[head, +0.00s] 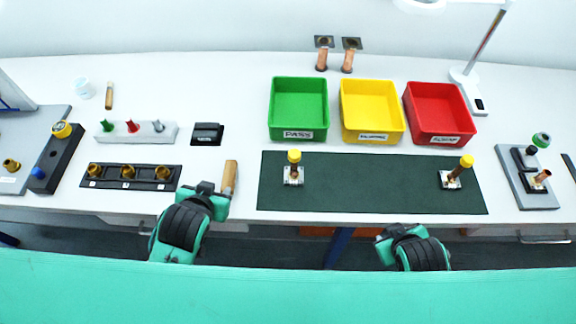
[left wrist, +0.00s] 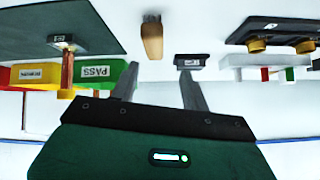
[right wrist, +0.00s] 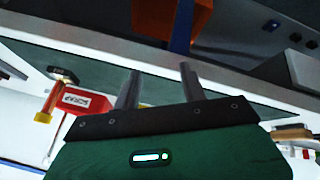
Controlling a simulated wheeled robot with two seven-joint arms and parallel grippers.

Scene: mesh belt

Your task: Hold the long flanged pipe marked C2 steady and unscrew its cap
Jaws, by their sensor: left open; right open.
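Two copper-brown pipes with yellow caps stand on a dark green mat (head: 375,190): a left pipe (head: 293,170) and a right pipe (head: 454,174), which looks longer and leans in the picture. Each has a pale flange or base with a small label; I cannot read which is C2. The left pipe also shows in the left wrist view (left wrist: 67,68), the right one in the right wrist view (right wrist: 52,98). My left gripper (head: 216,190) is open and empty, near a wooden-handled tool (head: 230,176). My right gripper (head: 387,236) is open and empty before the table's front edge.
Green (head: 299,82), yellow (head: 371,86) and red (head: 439,86) bins stand behind the mat. A black rack (head: 110,183) with brass fittings lies left. A grey fixture (head: 516,183) stands right. The mat between the pipes is clear.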

